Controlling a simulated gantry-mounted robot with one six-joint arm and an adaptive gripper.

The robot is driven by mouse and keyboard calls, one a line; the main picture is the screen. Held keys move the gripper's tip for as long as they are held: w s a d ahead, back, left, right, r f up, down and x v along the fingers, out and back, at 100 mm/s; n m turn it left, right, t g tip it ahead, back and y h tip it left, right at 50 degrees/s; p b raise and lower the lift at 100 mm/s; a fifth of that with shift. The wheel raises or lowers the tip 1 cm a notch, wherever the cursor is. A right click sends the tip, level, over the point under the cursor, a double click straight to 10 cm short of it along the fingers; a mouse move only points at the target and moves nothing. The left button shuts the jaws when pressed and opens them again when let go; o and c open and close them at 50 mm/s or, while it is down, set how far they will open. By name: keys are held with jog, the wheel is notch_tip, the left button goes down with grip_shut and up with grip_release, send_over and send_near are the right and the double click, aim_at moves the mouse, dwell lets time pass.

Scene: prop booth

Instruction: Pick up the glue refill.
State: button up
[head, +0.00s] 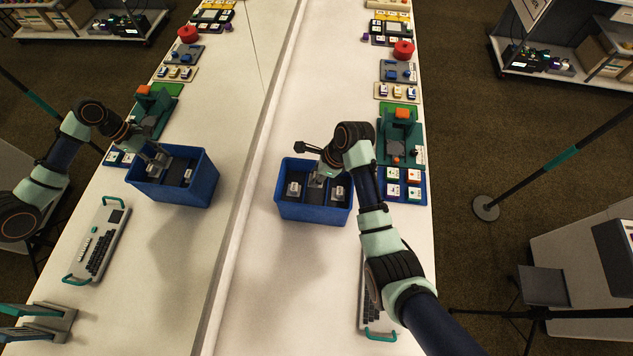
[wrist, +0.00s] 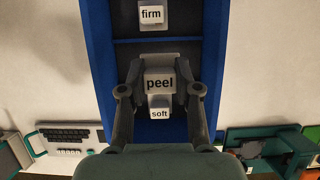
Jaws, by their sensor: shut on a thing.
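A blue divided crate (head: 316,214) stands on the white counter and holds small pale blocks. My gripper (head: 317,177) reaches down into it. In the wrist view, the gripper (wrist: 161,75) is shut on a pale block labelled "peel" (wrist: 159,83), one finger on each side. A smaller-looking block labelled "soft" (wrist: 160,113) shows just below it. A block labelled "firm" (wrist: 151,15) lies across a divider in another compartment. No readable label says glue refill. I cannot tell whether the "peel" block is clear of the crate floor.
A mirror (head: 195,270) along the counter's left side reflects the bench and my arm. A green machine (head: 399,128) and several small trays line the right edge. A keyboard-like device (head: 371,312) lies partly under my arm. The counter left of the crate is clear.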

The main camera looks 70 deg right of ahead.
aim_at(316, 175)
notch_tip(316, 175, up, 13)
jog(key=p, duration=0.1)
jog(key=shift+f+p, duration=0.15)
jog(key=shift+p, duration=0.15)
